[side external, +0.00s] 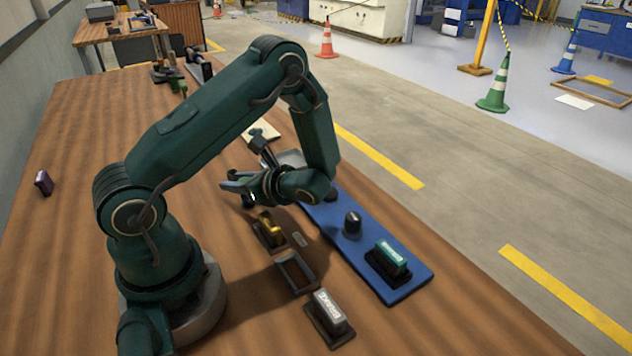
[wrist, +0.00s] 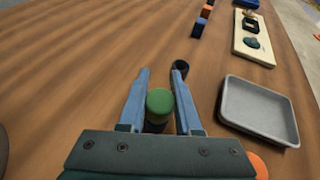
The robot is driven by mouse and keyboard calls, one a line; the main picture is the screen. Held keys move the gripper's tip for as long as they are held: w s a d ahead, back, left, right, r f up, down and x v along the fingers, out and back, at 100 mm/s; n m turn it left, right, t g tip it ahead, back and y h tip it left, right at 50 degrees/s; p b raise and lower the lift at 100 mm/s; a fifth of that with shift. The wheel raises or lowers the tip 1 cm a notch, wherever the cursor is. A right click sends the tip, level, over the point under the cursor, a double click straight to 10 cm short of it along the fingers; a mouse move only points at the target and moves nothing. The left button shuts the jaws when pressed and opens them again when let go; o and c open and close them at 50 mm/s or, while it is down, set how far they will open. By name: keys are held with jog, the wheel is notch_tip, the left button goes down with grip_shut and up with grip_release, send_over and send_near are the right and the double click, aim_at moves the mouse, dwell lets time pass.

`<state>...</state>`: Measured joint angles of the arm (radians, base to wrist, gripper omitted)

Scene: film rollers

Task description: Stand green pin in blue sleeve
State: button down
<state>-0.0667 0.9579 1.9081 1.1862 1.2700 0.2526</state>
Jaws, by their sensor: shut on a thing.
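My gripper (wrist: 162,72) has two blue-grey fingers and is shut on the green pin (wrist: 160,101). The pin shows as a round green top with a dark part below it, between the fingers. In the side external view my gripper (side external: 236,184) hangs over the wooden table, left of the blue mat; the pin cannot be made out there. I cannot pick out the blue sleeve for certain. A small blue piece (wrist: 198,28) stands in a row of coloured pieces at the top of the wrist view, too small to tell its shape.
A grey tray (wrist: 229,105) lies right of my gripper, with a pale board (wrist: 264,55) beyond it. A black round thing (wrist: 181,66) is at the right fingertip. The blue mat (side external: 405,288) carries a black knob and a teal-labelled block.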

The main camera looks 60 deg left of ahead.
jog(key=shift+f, duration=0.2)
jog(key=shift+c, duration=0.6)
grip_release()
notch_tip(320, 180, up, 7)
dwell(1.1)
jog(key=shift+r, duration=0.1)
